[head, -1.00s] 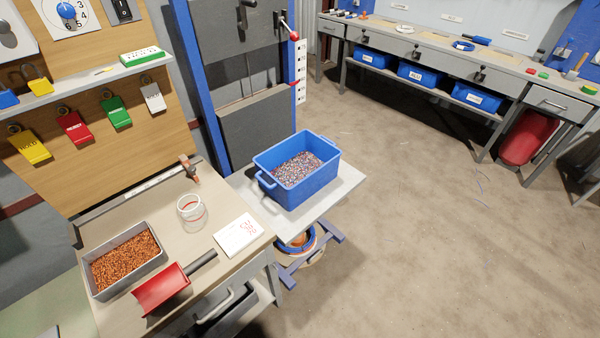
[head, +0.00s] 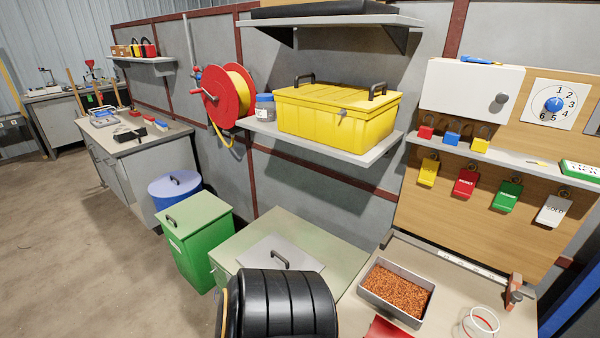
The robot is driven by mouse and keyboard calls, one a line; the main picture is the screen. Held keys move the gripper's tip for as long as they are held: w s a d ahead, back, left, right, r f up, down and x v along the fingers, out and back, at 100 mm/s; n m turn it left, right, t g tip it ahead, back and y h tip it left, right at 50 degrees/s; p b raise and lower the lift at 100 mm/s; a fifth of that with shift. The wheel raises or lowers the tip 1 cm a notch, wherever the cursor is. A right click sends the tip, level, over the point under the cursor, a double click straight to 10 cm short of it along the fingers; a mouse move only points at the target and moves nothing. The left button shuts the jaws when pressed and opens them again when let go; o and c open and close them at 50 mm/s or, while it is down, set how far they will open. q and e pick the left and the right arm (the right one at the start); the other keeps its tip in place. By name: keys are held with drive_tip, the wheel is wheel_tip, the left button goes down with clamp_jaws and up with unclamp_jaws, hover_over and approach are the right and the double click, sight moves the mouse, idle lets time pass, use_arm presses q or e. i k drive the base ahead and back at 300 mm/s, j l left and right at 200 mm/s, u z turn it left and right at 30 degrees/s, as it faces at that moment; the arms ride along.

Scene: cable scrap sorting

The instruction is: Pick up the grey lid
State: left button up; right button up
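The grey lid (head: 263,254) is a flat plate with a dark bar handle (head: 280,258). It lies on the pale green top of a low cabinet (head: 330,242) at the lower middle of the head view. A black ribbed shape (head: 285,300) at the bottom edge hides the lid's near part. Neither of my grippers shows in the head view.
A green bin (head: 197,240) and a blue drum (head: 175,187) stand left of the cabinet. A shelf with a yellow box (head: 335,122) overhangs behind it. A tray of copper granules (head: 396,292) sits on the bench to the right. Open floor lies at left.

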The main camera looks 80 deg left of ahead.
sight(274, 251)
drive_tip(key=u, duration=2.7)
